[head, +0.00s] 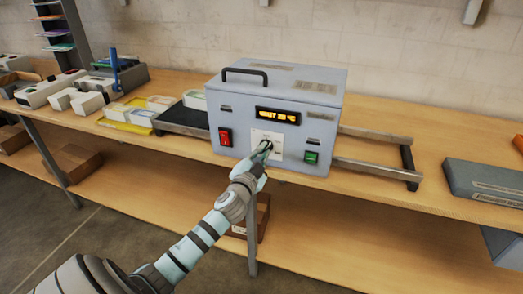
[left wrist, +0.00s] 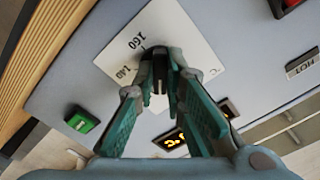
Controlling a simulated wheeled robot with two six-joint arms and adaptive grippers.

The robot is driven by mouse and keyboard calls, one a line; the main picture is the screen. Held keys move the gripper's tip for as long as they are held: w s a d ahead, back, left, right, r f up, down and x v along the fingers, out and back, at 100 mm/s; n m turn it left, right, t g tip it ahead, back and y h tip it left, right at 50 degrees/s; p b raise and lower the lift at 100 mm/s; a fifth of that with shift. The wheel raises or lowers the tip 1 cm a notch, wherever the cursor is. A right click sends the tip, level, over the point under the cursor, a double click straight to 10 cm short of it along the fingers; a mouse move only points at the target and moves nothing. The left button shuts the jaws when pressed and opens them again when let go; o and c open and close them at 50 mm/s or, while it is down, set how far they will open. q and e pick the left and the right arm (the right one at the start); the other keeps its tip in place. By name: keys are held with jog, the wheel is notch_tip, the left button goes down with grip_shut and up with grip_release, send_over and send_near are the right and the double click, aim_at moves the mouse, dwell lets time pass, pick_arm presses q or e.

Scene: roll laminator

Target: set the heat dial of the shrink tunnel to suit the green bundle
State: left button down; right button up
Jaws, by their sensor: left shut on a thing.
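The shrink tunnel (head: 277,115) is a grey box on the bench with a black top handle. Its heat dial (left wrist: 160,62) sits on a white card (head: 271,138) marked with numbers, of which 160 and 140 can be read in the left wrist view (left wrist: 150,32). An amber display (head: 278,116) is lit above the card, seemingly reading WAIT and a temperature. I cannot tell which pack is the green bundle. My right gripper is not in view.
A red switch (head: 225,137) and a green button (head: 311,157) flank the dial card. Rails (head: 385,170) extend right of the tunnel. Pale packs (head: 160,103) and a yellow tray (head: 127,118) lie to the left. A grey-blue box (head: 485,182) is at the right.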

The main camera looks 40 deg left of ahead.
pick_arm(q)
jog(key=shift+m+p, duration=0.55)
jog(key=shift+m, duration=1.15)
jog(key=c, duration=1.7)
grip_release()
jog(key=shift+o, duration=0.2)
jog(key=v, duration=1.2)
